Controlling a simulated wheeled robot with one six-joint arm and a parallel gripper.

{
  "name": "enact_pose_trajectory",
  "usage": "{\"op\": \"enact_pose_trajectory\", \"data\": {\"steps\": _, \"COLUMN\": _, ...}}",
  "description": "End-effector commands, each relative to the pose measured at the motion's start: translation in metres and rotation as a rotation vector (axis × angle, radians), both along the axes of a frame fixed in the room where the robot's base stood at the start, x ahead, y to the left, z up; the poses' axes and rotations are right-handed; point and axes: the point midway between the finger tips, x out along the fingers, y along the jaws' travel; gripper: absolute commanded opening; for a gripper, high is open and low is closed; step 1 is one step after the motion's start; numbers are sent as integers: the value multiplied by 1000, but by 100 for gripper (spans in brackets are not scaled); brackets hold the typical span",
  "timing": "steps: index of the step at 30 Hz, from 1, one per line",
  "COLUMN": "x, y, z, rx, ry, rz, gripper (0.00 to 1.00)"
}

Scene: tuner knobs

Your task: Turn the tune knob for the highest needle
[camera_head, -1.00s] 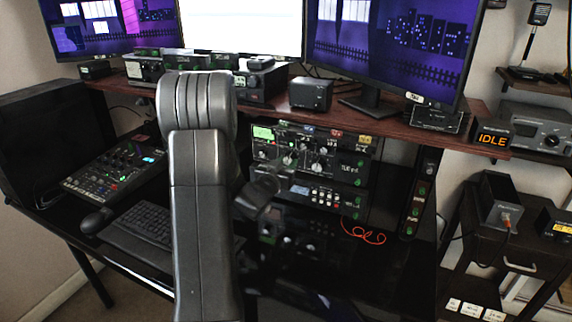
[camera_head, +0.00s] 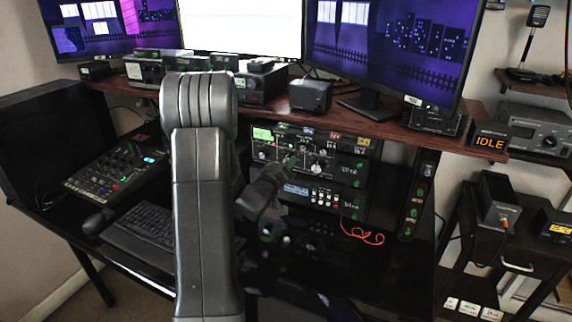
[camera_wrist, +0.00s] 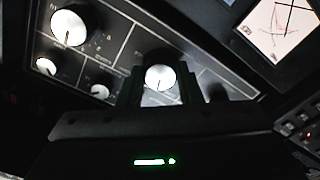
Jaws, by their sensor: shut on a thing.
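A silver knob (camera_wrist: 160,77) sits between the two dark fingers of my gripper (camera_wrist: 160,88) in the wrist view. My gripper is shut on this knob. A dark mark on its face points roughly downward in that view. Its label cannot be read. A white meter (camera_wrist: 285,25) with crossed needles is at the upper right of the wrist view, partly cut off. In the head view my gripper (camera_head: 290,164) is at the front of the tuner panel (camera_head: 345,150), under the shelf. My gripper hides part of the panel there.
A larger silver knob (camera_wrist: 68,27) and smaller knobs (camera_wrist: 46,66) are beside the held one. The wooden shelf (camera_head: 375,124) overhangs the panel. A keyboard (camera_head: 148,226) and mixer (camera_head: 118,170) lie left of my arm. A sign (camera_head: 490,143) reads IDLE.

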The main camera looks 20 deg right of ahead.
Motion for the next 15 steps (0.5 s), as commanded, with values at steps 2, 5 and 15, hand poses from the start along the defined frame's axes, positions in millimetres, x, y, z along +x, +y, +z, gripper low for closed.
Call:
{"op": "enact_pose_trajectory", "data": {"steps": 2, "x": 0, "y": 0, "z": 0, "rx": -13, "ry": 16, "rz": 1, "gripper": 9}}
{"op": "enact_pose_trajectory", "data": {"steps": 5, "x": 0, "y": 0, "z": 0, "rx": -24, "ry": 27, "rz": 1, "gripper": 9}}
{"op": "enact_pose_trajectory", "data": {"steps": 15, "x": 0, "y": 0, "z": 0, "rx": -28, "ry": 34, "rz": 1, "gripper": 9}}
